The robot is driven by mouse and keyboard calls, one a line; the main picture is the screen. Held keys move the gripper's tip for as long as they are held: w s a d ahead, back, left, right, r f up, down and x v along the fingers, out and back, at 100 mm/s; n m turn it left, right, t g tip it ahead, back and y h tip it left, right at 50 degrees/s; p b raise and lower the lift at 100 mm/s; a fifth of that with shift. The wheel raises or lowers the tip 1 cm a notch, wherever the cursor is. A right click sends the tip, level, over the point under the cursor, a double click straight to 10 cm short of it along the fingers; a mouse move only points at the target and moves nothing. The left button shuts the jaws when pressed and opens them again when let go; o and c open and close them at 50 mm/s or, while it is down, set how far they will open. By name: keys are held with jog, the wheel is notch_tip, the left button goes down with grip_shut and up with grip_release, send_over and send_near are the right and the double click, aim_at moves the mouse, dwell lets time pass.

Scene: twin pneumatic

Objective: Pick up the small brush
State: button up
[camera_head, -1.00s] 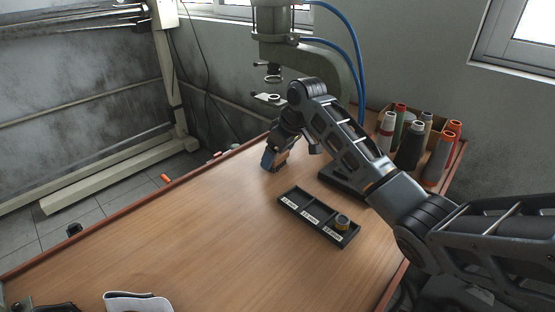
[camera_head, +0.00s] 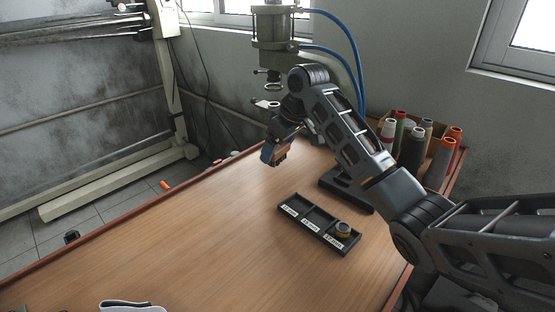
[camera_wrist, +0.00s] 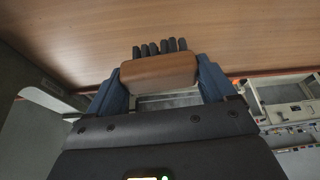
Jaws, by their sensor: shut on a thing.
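The small brush (camera_wrist: 160,71) has a brown wooden block and dark bristle tufts. In the wrist view it sits between the two blue fingers of my gripper (camera_wrist: 162,84), which are shut on its ends. In the head view the gripper (camera_head: 272,155) is over the far part of the table, and the brush (camera_head: 281,157) shows at the fingers, partly hidden by them. The brush appears to be held above the wooden tabletop (camera_head: 190,230).
Several thread spools (camera_head: 415,145) stand at the back right. A pneumatic press (camera_head: 275,30) with blue hoses is behind my arm. The table's left and middle are clear.

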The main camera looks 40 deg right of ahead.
jog(key=s+d+r+b, duration=0.1)
jog(key=s+d+r, duration=0.5)
jog(key=d, duration=0.3)
jog(key=shift+s+r, duration=0.35)
jog(key=shift+s, duration=0.3)
jog(key=o, duration=0.6)
jog(key=c, duration=0.4)
jog(key=shift+s, duration=0.1)
jog(key=shift+c, duration=0.2)
